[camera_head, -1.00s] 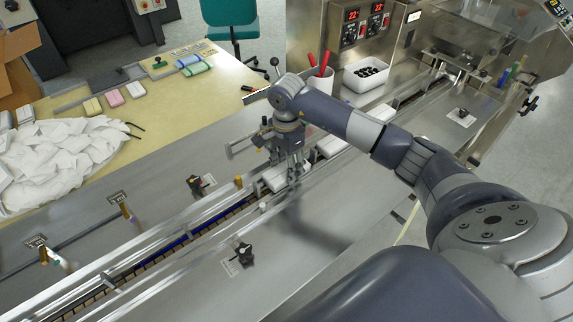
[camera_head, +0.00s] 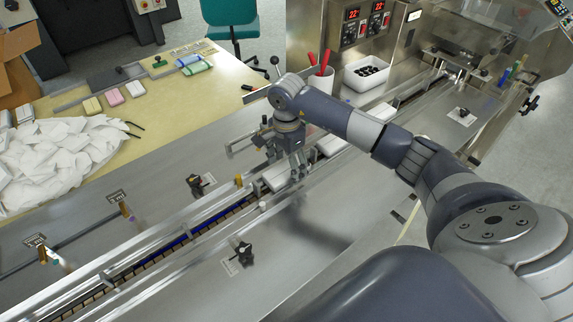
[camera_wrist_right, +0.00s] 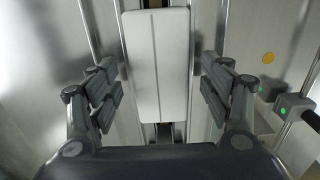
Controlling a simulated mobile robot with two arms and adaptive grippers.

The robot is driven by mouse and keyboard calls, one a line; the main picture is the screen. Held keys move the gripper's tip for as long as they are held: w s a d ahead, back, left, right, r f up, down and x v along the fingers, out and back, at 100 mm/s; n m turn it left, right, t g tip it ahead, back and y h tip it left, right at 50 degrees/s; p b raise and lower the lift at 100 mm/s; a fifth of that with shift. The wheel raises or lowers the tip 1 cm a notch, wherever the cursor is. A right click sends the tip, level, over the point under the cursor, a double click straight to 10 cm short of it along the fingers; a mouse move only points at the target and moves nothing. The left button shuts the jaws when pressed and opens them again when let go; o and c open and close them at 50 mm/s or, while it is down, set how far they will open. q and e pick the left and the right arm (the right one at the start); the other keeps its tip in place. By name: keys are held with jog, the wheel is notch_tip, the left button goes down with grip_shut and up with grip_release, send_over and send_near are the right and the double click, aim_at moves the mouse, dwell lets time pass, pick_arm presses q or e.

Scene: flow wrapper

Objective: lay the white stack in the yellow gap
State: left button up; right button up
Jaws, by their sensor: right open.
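The white stack (camera_head: 275,179) lies lengthwise in the metal channel of the infeed line, below my right gripper. My right gripper (camera_head: 294,172) is open over the channel. In the right wrist view the white stack (camera_wrist_right: 157,65) lies between the fingers of my right gripper (camera_wrist_right: 160,90), with space on both sides. The gripper's fingers hide part of the stack in the head view. I cannot pick out a clearly yellow gap; the bare channel (camera_head: 175,244) nearer me shows blue and tan parts. My left gripper is not in view.
More white stacks (camera_head: 330,144) lie farther up the channel. Metal guide rails (camera_head: 150,238) and a black knob (camera_head: 244,250) flank it. A white bin (camera_head: 367,74) and a cup with red handles (camera_head: 322,79) stand behind. White wrappers (camera_head: 60,155) heap at left.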

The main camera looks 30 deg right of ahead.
notch_tip(320, 180, up, 12)
dwell(0.6)
